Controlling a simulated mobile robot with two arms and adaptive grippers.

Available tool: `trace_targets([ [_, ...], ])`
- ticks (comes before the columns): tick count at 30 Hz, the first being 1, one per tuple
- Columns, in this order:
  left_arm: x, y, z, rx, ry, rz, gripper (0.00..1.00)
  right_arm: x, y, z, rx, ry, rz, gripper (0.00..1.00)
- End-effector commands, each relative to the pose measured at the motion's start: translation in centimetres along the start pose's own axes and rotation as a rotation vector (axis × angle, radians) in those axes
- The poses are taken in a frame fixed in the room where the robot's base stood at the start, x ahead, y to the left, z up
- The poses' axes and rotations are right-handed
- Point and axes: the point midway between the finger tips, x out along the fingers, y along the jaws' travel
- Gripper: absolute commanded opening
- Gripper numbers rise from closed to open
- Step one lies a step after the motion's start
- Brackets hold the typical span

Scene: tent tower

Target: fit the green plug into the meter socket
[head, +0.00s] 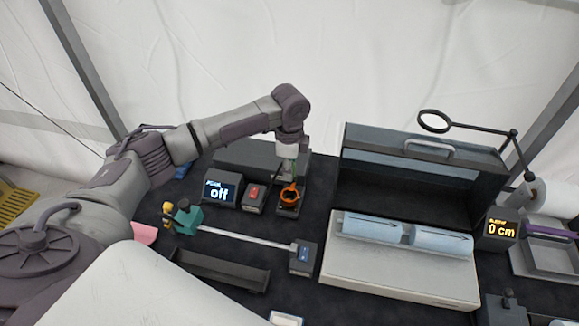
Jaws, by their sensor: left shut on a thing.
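My left gripper (289,165) points down at the back middle of the table, over an orange ring-shaped part (289,195) on a dark base. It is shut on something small. A thin green strip, which looks like the green plug (296,153), shows at its fingers; most of it is hidden by the gripper. I cannot tell whether the plug touches the orange part. The meter socket cannot be made out for certain. A dark box with an "off" display (220,191) stands left of the gripper. My right gripper is not in view.
A red-switch box (254,197) stands close left of the orange part. In front, a pale rod (245,238) joins a teal block (187,217) to a small grey box (303,257). An open case (400,285) with blue rolls and a "0 cm" display (501,229) are at right.

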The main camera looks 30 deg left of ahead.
Motion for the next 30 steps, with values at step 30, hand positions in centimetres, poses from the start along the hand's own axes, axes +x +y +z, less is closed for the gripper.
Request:
trace_targets([
  [30, 5.8, 0.0, 0.1, -0.001, 0.000, 0.000, 0.00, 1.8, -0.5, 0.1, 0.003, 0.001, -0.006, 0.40],
])
